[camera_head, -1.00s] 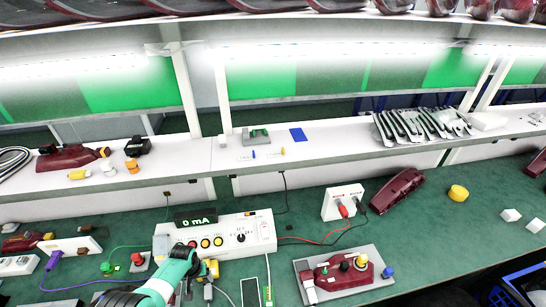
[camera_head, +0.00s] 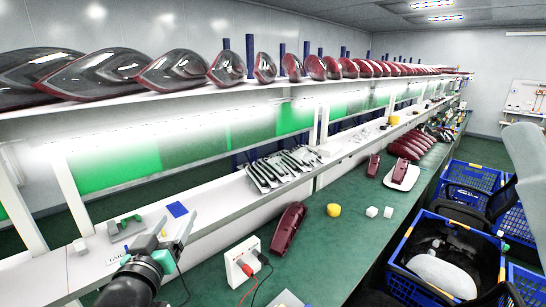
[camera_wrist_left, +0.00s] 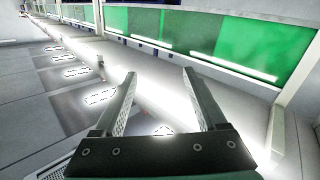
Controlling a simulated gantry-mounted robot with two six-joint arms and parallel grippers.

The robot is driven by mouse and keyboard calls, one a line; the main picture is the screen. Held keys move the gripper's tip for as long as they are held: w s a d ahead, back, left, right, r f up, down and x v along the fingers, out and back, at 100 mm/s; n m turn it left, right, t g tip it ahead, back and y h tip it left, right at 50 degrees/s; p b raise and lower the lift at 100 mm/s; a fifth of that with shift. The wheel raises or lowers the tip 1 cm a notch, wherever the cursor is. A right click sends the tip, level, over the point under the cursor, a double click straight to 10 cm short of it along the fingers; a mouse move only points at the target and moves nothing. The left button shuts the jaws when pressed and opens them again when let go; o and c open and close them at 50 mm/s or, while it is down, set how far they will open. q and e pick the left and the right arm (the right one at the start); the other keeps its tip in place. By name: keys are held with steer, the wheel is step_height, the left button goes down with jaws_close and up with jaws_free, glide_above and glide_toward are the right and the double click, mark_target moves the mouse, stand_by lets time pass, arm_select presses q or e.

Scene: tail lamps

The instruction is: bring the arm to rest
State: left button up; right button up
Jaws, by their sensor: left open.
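My left gripper (camera_head: 177,222) is open and empty at the lower left of the head view, raised in front of the white shelf (camera_head: 110,262). In the left wrist view its two fingers (camera_wrist_left: 159,75) stand apart with nothing between them. They point toward the bright strip below the green panels. My right gripper does not show in either view.
On the green bench (camera_head: 330,245) are a white socket box (camera_head: 241,262), a dark red lamp housing (camera_head: 288,228), a yellow cap (camera_head: 333,210) and white cubes (camera_head: 372,212). Tail lamps (camera_head: 180,72) line the upper shelf. Blue crates (camera_head: 447,250) stand at right.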

arm_select(q)
steer(key=s+d+r+m+t+h+p, duration=0.3)
steer(key=s+r+t, duration=0.7)
steer(key=s+r, duration=1.6)
step_height(320, 180, up, 12)
steer(key=w+p, duration=0.1)
steer(key=p, duration=0.9)
steer(key=shift+w+d+r, duration=0.2)
steer(key=shift+w+d, duration=0.1)
steer(key=shift+d, duration=0.1)
